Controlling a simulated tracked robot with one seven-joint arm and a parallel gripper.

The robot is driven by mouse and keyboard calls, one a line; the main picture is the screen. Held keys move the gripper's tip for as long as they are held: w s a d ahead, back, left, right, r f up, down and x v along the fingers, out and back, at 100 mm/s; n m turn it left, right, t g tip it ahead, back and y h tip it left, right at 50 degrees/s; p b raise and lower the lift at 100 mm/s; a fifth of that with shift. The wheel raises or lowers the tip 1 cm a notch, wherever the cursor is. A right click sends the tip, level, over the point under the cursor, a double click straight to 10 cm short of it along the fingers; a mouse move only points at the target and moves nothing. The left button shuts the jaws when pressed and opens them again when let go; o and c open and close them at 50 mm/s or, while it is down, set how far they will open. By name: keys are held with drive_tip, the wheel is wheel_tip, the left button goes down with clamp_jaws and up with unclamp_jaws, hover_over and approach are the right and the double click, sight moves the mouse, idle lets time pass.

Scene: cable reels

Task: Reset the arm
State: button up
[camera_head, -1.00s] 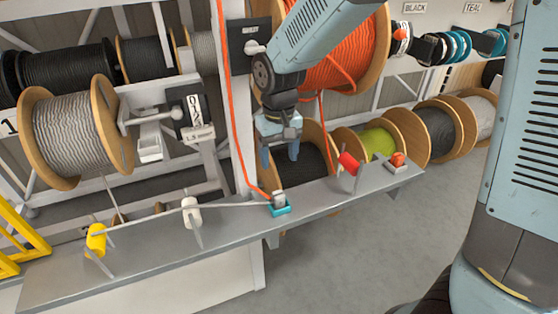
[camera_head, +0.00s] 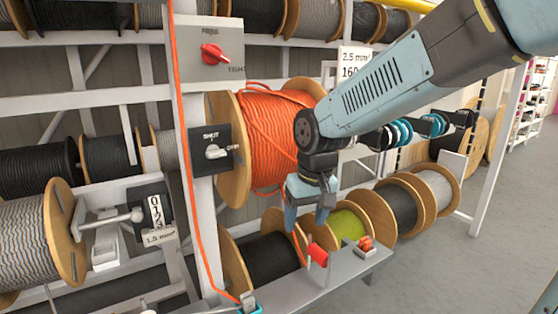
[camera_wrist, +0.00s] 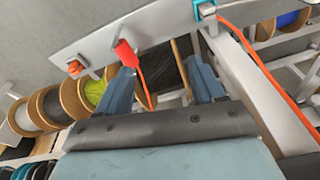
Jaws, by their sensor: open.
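My gripper (camera_head: 306,220) is open, its blue-grey fingers pointing down above the right end of the metal bench (camera_head: 345,273). It is just above and behind the red clip (camera_head: 318,255) in the head view. In the wrist view, my gripper (camera_wrist: 163,82) has its two fingers well apart, with nothing gripped between them. An orange strand (camera_wrist: 146,92) hangs in a curve by the left finger, beside the red clip (camera_wrist: 125,53). I cannot tell whether it touches the finger.
A large orange cable reel (camera_head: 228,150) stands close behind my arm. A teal clamp (camera_head: 246,306) sits on the bench, with orange cable (camera_head: 186,180) running down the post. A panel with a red knob (camera_head: 212,54) and a shut-off switch panel (camera_head: 210,150) are left. Floor at right is clear.

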drive_tip(key=s+d+r+m+t, duration=0.1)
drive_tip(key=s+d+r, duration=0.1)
drive_tip(key=s+d, duration=0.2)
drive_tip(key=s+d+r+m+t, duration=0.1)
drive_tip(key=s+d+r, duration=0.2)
drive_tip(key=d, duration=0.5)
drive_tip(key=s+d+r+m+t+h, duration=0.1)
drive_tip(key=s+d+r+m+t, duration=0.1)
drive_tip(key=s+d+r, duration=0.1)
drive_tip(key=s+d, duration=0.1)
drive_tip(key=d, duration=0.1)
drive_tip(key=shift+s+d, duration=0.3)
drive_tip(key=shift+d, duration=0.1)
drive_tip(key=shift+c, duration=0.5)
